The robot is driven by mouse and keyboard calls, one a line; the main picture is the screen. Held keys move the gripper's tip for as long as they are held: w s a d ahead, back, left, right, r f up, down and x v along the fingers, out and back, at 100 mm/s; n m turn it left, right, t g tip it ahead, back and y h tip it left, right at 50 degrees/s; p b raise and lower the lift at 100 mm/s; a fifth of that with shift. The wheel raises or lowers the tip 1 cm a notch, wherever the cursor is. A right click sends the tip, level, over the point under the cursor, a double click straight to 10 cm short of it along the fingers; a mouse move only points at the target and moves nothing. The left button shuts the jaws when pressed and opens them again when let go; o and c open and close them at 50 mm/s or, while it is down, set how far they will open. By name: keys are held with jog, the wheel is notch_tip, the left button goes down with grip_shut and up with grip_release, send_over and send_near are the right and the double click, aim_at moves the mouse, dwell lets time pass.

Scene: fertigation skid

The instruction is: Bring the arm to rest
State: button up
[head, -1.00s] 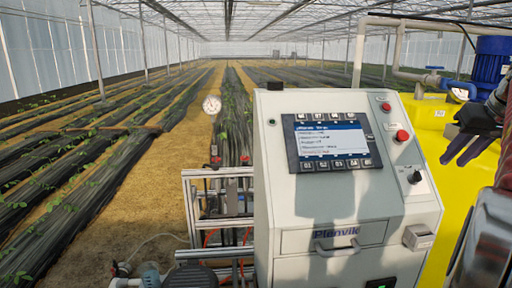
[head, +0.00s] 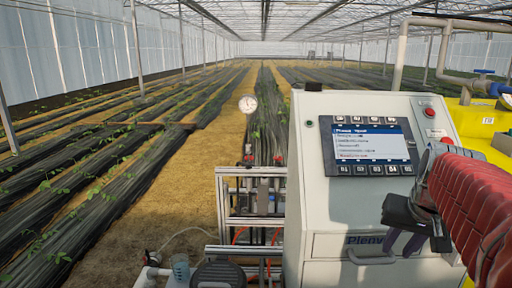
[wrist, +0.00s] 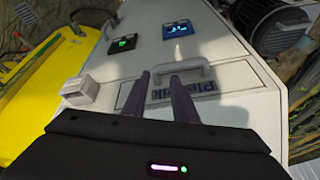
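My gripper (head: 399,247) hangs in front of the right side of the grey control cabinet in the head view, below its screen. Its two purple fingers stand apart with nothing between them. The red-sleeved arm reaches in from the right edge. In the wrist view my gripper (wrist: 158,75) points at the cabinet front, and its fingertips overlap the drawer handle (wrist: 200,74) in the picture. I cannot tell how far the fingertips are from that handle. It also shows in the head view (head: 370,259), left of the fingers.
The control cabinet (head: 310,160) carries a lit screen (head: 370,145) and a red button (head: 429,111). A metal frame (head: 232,222) with a gauge (head: 248,103) stands to its left. A yellow tank (head: 475,122) and pipes are at the right. Crop rows lie beyond.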

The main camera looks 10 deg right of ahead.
jog(key=s+a+f+n, duration=0.2)
jog(key=a, duration=0.6)
jog(key=s+a+f+n+t+y, duration=0.1)
jog(key=s+a+f+n, duration=0.1)
jog(key=a, duration=0.6)
jog(key=s+a+f+n+y, duration=0.1)
jog(key=s+a+f+n, duration=0.2)
jog(key=a, duration=0.6)
jog(key=shift+s+f, duration=0.15)
jog(key=shift+s, duration=0.25)
